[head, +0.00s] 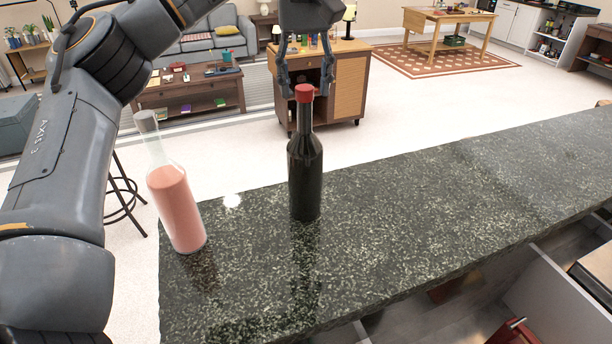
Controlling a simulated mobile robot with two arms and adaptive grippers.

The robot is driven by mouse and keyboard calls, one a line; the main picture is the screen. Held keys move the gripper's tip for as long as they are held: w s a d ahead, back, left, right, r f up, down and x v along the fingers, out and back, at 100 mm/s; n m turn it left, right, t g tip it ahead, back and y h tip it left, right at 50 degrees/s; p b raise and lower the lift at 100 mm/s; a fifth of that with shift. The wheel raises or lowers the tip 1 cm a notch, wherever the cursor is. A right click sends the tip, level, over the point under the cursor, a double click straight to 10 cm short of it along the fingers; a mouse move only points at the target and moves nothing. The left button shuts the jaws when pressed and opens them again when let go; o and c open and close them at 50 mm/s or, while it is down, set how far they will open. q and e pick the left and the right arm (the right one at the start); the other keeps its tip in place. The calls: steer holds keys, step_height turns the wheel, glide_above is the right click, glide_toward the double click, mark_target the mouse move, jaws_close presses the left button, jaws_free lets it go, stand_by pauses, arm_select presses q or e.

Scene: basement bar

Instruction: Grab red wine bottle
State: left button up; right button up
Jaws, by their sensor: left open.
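A dark wine bottle with a red cap (305,170) stands upright on the speckled dark green stone counter (430,210). To its left, a clear glass bottle with pink-red liquid and a grey stopper (175,205) stands near the counter's left end. My left gripper (306,88) hangs at the top middle with its fingers pointing down. Its fingers are open and appear on either side of the red cap in the picture. I cannot tell how far behind or above the cap they are. My right gripper is out of view.
My left arm fills the left side. The counter is clear to the right of the dark bottle. Behind it stand a wooden cabinet (347,92) with small bottles on top and a low table (185,97). A stool (122,190) is at the left.

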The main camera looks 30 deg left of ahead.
arm_select(q)
step_height(320, 180, down, 4)
steer(key=shift+a+r+p, duration=0.15)
steer(key=shift+r+p, duration=0.1)
steer(key=shift+p, duration=0.1)
steer(key=c, duration=0.4)
jaws_close()
steer(key=shift+w+r, duration=0.1)
steer(key=shift+r, duration=0.05)
